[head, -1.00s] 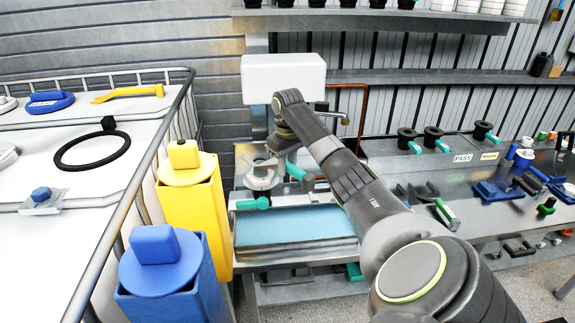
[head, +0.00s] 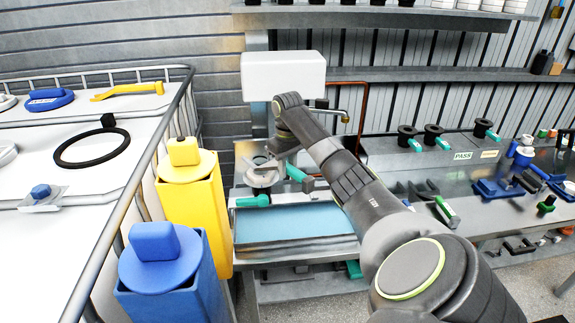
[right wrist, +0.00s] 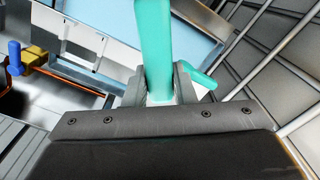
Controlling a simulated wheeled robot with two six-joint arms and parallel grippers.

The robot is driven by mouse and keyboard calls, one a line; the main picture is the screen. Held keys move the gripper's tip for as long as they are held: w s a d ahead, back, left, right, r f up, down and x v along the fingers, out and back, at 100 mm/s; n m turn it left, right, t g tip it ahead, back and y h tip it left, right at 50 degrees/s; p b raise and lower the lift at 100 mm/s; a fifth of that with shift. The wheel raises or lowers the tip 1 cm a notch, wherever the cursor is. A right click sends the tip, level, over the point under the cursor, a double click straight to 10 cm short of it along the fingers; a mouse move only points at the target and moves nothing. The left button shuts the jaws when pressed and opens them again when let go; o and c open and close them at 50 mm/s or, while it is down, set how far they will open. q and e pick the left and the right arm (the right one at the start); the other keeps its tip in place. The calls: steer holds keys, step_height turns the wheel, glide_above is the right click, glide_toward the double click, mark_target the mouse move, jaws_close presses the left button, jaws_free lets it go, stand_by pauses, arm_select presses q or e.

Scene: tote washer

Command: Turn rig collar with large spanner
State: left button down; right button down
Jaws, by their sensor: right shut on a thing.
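The rig is a round grey metal collar (head: 262,178) on the bench behind the blue pad in the head view. A teal handle (head: 252,201) sticks out at its front left, and another teal bar (head: 299,176) shows at its right. My right gripper (head: 272,158) is over the collar. In the right wrist view, its fingers (right wrist: 161,84) are shut on a teal bar (right wrist: 154,40), which looks like the large spanner's handle. A second teal piece (right wrist: 197,77) shows beside the right finger. The spanner's jaw and its fit on the collar are hidden. My left gripper is not in view.
A blue bin (head: 165,275) and a yellow bin (head: 197,215) stand left of the bench. A white railed table (head: 70,210) is at far left. A white box (head: 283,76) is above the rig. Fixtures and tools crowd the bench at right.

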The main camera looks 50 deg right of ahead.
steer(key=shift+f+b, duration=0.6)
steer(key=shift+f, duration=2.05)
steer(key=shift+f, duration=0.95)
steer(key=shift+d, duration=0.1)
steer(key=shift+d+n+b, duration=0.45)
steer(key=shift+d+n, duration=0.45)
steer(key=shift+d, duration=0.1)
